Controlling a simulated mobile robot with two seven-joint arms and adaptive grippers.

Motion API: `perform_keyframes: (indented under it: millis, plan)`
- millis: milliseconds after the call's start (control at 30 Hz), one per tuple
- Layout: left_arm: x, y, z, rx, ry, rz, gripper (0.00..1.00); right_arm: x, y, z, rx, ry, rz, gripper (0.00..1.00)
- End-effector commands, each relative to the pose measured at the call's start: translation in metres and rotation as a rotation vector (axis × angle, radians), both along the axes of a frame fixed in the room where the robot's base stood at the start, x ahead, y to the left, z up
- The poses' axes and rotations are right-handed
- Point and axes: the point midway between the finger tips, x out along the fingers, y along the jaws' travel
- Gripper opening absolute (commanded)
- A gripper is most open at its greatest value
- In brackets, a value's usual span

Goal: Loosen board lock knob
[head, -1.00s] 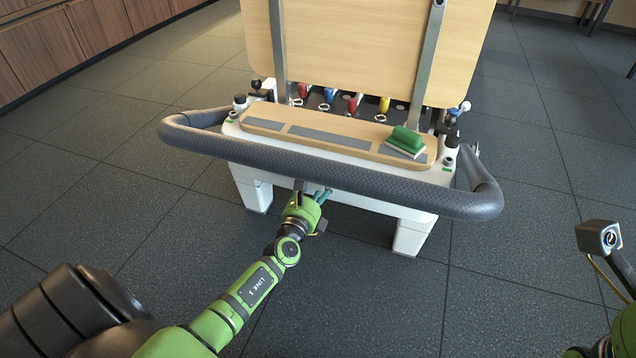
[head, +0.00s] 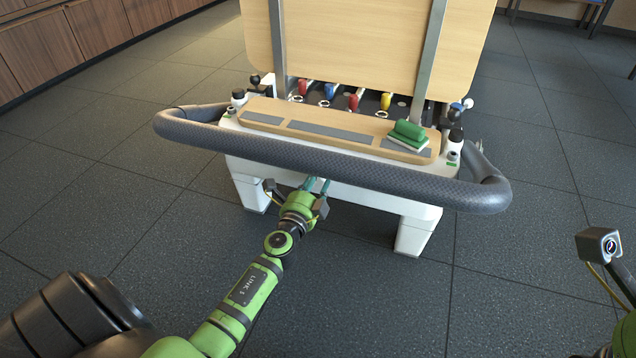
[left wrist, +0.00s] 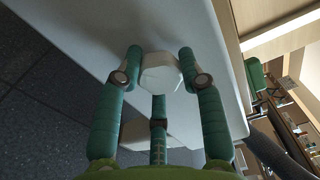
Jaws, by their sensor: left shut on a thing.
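The board lock knob is a white, faceted knob (left wrist: 161,73) under the white frame in the left wrist view. My left gripper (left wrist: 160,76) has its teal fingers closed around it, with one fingertip on each side and a third finger below. In the head view my left gripper (head: 316,185) reaches under the grey padded bar to the front of the white frame (head: 350,190). The knob is hidden there. Of my right arm, only the wrist camera and some green parts show at the right edge.
The grey padded bar (head: 330,155) curves across the front above my left gripper. A wooden shelf (head: 265,112) bears a green brush (head: 407,134). A tall wooden board (head: 365,45) stands behind, with coloured handles at its foot. The floor around is clear.

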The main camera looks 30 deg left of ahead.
Motion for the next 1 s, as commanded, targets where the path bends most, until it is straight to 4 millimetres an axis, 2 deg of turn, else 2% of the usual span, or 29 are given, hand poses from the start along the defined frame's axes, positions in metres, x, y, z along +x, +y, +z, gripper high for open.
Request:
perform_keyframes:
  millis: [100,367,433,633,800,900,1000]
  plan:
    - [0.0,0.001,0.001,-0.062,-0.016,0.003,0.0,0.0,0.0,-0.001,-0.001,-0.001,0.0,0.63]
    - [0.001,0.001,0.001,-0.07,-0.018,0.003,0.0,0.0,0.0,0.0,-0.001,-0.001,0.0,0.63]
    - [0.001,0.001,0.001,-0.132,-0.033,0.004,0.0,0.0,0.0,-0.002,-0.001,-0.001,0.0,0.63]
    - [0.001,0.001,0.003,-0.55,-0.135,0.004,0.0,0.0,0.0,0.001,-0.001,-0.001,0.0,0.63]
    - [0.001,0.001,0.005,-0.905,-0.218,0.003,0.0,0.0,0.0,0.014,-0.001,-0.001,0.0,0.63]
    - [0.001,0.001,0.004,-1.033,-0.25,0.002,0.0,0.0,0.0,0.019,-0.001,0.0,0.0,0.63]
    - [0.001,0.002,0.002,-1.079,-0.261,0.001,0.0,0.0,0.0,0.019,-0.001,0.0,0.0,0.63]
